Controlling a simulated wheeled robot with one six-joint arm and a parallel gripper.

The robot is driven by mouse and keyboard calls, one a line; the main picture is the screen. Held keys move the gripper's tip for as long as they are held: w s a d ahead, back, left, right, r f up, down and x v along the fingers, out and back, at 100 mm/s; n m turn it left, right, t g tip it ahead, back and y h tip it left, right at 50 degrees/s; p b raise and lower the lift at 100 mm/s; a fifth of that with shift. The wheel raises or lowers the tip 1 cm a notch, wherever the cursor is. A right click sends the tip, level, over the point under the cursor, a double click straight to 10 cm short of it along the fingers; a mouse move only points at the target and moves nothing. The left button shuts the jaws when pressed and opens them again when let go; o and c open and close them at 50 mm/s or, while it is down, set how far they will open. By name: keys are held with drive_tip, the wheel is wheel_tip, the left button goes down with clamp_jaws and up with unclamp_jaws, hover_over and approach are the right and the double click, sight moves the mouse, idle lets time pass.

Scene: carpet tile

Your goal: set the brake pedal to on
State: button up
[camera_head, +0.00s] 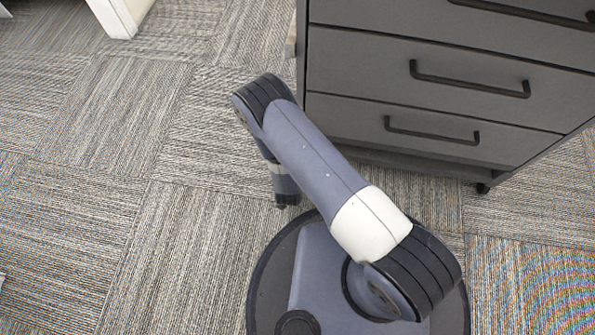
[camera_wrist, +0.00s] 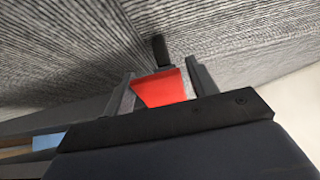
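A red pedal piece (camera_wrist: 160,88), which I take to be the brake pedal, shows in the wrist view with a short black part (camera_wrist: 159,48) just beyond it. My gripper (camera_wrist: 159,80) has its two fingers apart, one on each side of the red piece. I cannot tell whether the fingers touch it. The gripper's dark body hides the near part of the red piece. In the head view I cannot make out the pedal; my arm reaches down beside the cabinet. Whether the pedal is on or off cannot be told.
A dark grey drawer cabinet (camera_head: 433,85) with black handles stands close to the right of my arm. A white leg or post (camera_head: 119,14) stands at the top left. The carpet (camera_head: 90,200) on the left is clear. A blue patch (camera_wrist: 48,140) shows at the wrist view's lower left.

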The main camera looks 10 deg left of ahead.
drive_tip(key=shift+o, duration=1.1)
drive_tip(key=p+v, duration=0.4)
drive_tip(key=v, duration=0.6)
drive_tip(key=shift+s+r, duration=0.3)
drive_tip(key=b+x, duration=0.4)
drive_tip(key=x, duration=0.7)
drive_tip(key=shift+d+f, duration=0.1)
drive_tip(key=shift+f, duration=0.05)
drive_tip(key=shift+s+r+p, duration=0.15)
drive_tip(key=shift+r+p, duration=0.15)
drive_tip(key=shift+r, duration=0.05)
drive_tip(key=shift+f, duration=0.1)
